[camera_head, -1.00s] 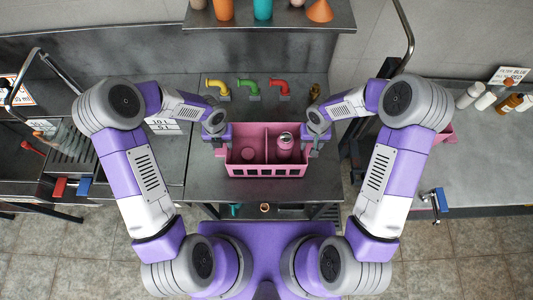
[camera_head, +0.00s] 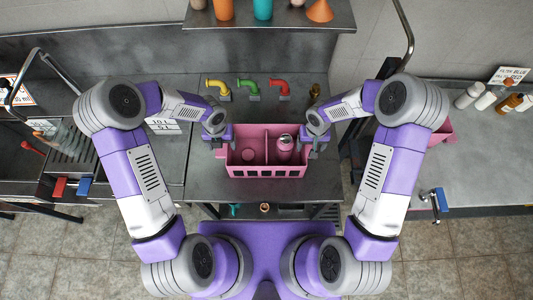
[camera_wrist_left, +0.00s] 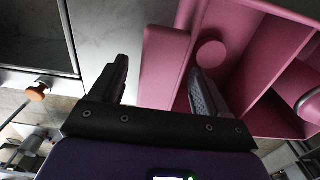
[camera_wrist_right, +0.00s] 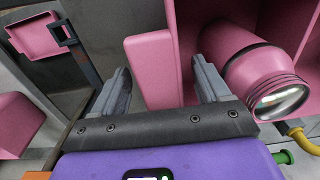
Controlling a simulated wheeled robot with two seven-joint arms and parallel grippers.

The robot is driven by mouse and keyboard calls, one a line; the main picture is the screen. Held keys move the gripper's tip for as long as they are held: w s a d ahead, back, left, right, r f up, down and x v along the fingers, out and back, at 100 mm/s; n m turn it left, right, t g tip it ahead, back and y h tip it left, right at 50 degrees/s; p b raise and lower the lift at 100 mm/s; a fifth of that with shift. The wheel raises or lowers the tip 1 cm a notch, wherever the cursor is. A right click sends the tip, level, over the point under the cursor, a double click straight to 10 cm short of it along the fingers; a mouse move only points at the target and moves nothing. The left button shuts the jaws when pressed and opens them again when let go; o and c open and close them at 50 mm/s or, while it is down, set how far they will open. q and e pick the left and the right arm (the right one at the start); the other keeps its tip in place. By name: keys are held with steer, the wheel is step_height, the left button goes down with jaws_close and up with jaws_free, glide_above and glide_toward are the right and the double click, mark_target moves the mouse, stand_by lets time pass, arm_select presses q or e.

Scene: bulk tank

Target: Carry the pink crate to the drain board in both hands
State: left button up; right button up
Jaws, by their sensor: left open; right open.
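The pink crate (camera_head: 265,171) sits on the middle counter, directly in front of me. A divider splits it into two compartments. The right one holds a pink bottle (camera_head: 284,144) with a metal top; the left one shows a small round pink thing (camera_head: 248,154). My left gripper (camera_head: 221,150) is open at the crate's left end. In the left wrist view its fingers (camera_wrist_left: 160,85) stand either side of a pink end piece (camera_wrist_left: 164,62). My right gripper (camera_head: 316,149) is open at the right end, its fingers (camera_wrist_right: 162,85) either side of a similar pink piece (camera_wrist_right: 152,65).
A slatted board (camera_head: 72,145) lies beside the sink at left. Yellow (camera_head: 217,87), green (camera_head: 247,88) and red (camera_head: 279,88) taps stand behind the crate. A shelf (camera_head: 270,22) hangs above. The right counter (camera_head: 480,160) holds several bottles and another pink container (camera_head: 443,132).

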steer(key=shift+r, duration=0.1)
arm_select(q)
step_height(320, 180, up, 11)
arm_select(e)
step_height(320, 180, up, 12)
stand_by(0.5)
stand_by(0.5)
